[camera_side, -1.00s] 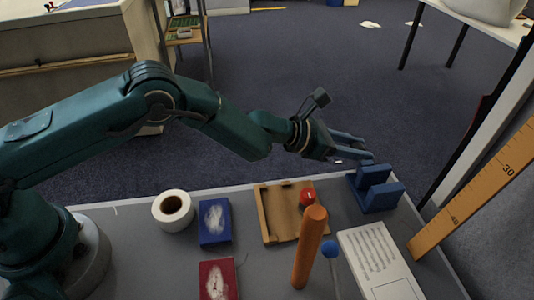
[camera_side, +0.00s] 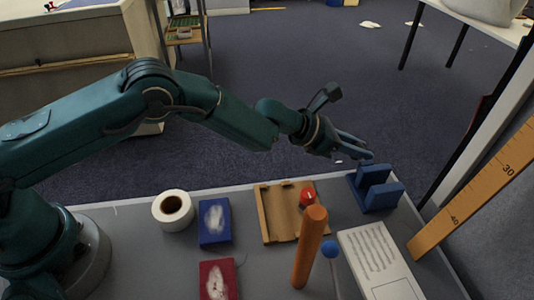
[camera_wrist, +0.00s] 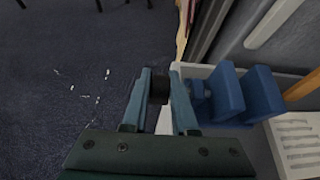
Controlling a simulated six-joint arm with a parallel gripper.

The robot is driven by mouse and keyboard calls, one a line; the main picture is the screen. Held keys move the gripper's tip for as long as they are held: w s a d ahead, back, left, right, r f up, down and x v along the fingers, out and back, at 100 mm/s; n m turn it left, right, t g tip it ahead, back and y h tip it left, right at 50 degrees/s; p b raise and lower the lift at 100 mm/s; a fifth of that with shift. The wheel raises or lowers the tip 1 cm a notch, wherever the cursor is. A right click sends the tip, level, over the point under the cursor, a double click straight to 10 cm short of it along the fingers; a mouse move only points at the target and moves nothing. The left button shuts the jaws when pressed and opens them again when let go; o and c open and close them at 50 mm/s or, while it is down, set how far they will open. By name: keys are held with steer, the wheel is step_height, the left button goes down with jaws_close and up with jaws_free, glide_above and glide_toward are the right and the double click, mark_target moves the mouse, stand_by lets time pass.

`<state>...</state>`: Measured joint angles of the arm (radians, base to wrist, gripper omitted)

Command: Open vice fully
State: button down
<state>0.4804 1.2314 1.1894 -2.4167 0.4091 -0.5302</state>
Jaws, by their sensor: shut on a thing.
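The blue vice (camera_side: 375,189) stands at the table's far right edge. Its two upright jaws have a gap between them in the side view. The vice's jaws also show right of my fingers in the wrist view (camera_wrist: 228,95). The link between knob and vice is partly hidden by my right finger.
A white lined box (camera_side: 378,255) and a ruler (camera_side: 475,200) are nearer. Floor lies beyond the edge.

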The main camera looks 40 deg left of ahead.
steer(key=shift+f, duration=0.1)
steer(key=c, duration=1)
jaws_free()
steer(key=shift+v, duration=2.6)
